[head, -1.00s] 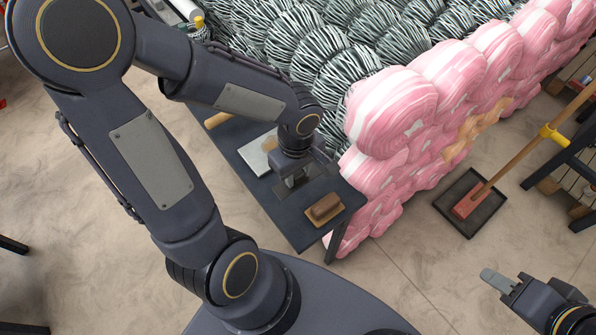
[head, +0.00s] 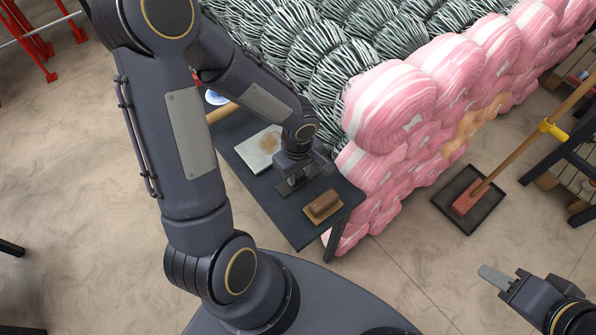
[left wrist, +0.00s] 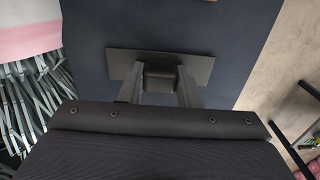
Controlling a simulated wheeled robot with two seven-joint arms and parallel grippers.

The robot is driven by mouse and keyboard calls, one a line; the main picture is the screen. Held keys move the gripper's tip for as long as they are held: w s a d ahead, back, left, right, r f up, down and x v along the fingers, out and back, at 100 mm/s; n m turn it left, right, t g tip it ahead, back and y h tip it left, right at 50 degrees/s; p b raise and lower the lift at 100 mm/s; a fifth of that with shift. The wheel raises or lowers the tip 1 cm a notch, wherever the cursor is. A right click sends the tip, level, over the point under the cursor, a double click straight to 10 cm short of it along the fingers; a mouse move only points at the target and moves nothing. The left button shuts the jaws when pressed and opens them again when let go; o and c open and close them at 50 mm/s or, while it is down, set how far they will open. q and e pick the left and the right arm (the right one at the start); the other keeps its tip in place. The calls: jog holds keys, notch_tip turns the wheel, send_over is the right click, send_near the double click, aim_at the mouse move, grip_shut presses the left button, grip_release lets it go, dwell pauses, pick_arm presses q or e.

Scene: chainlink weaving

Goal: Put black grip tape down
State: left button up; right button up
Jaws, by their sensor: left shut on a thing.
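The black grip tape (left wrist: 197,66) is a flat dark rectangle with a small raised block in its middle, seen in the left wrist view. My left gripper (left wrist: 160,90) is shut on that block, a finger at each side. In the head view my left gripper (head: 293,182) points down over the dark table (head: 262,199), and the tape is mostly hidden beneath it. The tape is at or very near the tabletop; I cannot tell if it touches. My right gripper (head: 492,277) is at the lower right, away from the table; its jaw opening is unclear.
A brown block on a tan base (head: 323,206) lies near the table's front corner. A pale stained plate (head: 260,148) lies behind the gripper. Pink-and-white rolls (head: 390,105) and wire coils (head: 330,70) stack against the table's right side. A dark floor tray (head: 470,200) stands right.

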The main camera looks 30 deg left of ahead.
pick_arm(q)
jog(key=shift+f, duration=0.2)
jog(key=o, duration=1)
jog(key=shift+c, duration=0.2)
jog(key=shift+r, duration=0.15)
jog(key=shift+r, duration=0.2)
notch_tip(320, 180, up, 11)
jog(key=p, duration=0.2)
jog(key=s+d+r+m+t+h, duration=0.1)
jog(key=s+r+m+t+h, duration=0.2)
jog(key=s+r+m, duration=0.7)
jog(key=shift+s+m+t+h, duration=0.4)
jog(key=shift+s+m+t, duration=0.6)
jog(key=shift+t, duration=0.3)
